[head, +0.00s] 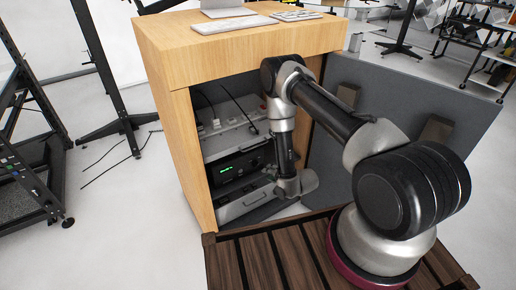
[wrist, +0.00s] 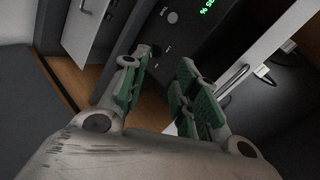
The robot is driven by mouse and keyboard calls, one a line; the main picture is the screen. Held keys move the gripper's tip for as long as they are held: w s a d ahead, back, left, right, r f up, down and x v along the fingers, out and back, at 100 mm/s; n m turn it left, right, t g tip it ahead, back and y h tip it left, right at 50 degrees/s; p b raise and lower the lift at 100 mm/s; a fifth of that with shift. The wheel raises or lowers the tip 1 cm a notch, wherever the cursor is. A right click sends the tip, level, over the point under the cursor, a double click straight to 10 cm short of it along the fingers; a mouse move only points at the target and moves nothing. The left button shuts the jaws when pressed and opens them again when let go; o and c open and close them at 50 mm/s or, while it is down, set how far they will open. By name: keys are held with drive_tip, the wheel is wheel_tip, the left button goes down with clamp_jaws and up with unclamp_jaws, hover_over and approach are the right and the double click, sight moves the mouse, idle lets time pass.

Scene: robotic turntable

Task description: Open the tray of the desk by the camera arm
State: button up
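The wooden desk (head: 235,64) stands ahead in the head view, its front compartment open. Inside, a grey drawer-like unit with a handle (head: 246,204) lies at the bottom, under a black device with a green display (head: 240,165). I cannot tell for sure which part is the tray. My arm reaches down into the opening; its fingers are not clear there. In the wrist view my gripper (wrist: 162,65) has its green-padded fingers apart with nothing between them. The device's black front (wrist: 168,42) lies beyond them, and a light panel with a handle (wrist: 90,28) is at upper left.
A grey door panel (head: 345,185) stands at the right of the opening, near my arm. A light shelf with switches (head: 232,138) and cables sits above the device. A keyboard (head: 235,25) lies on the desk top.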

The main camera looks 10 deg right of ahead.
drive_tip(key=w+a+r+m+t+y, duration=0.1)
drive_tip(key=w+r+m+t, duration=0.25)
drive_tip(key=r, duration=0.45)
drive_tip(key=x, duration=0.8)
drive_tip(key=shift+w+r+t, duration=0.2)
drive_tip(key=shift+t, duration=0.15)
clamp_jaws()
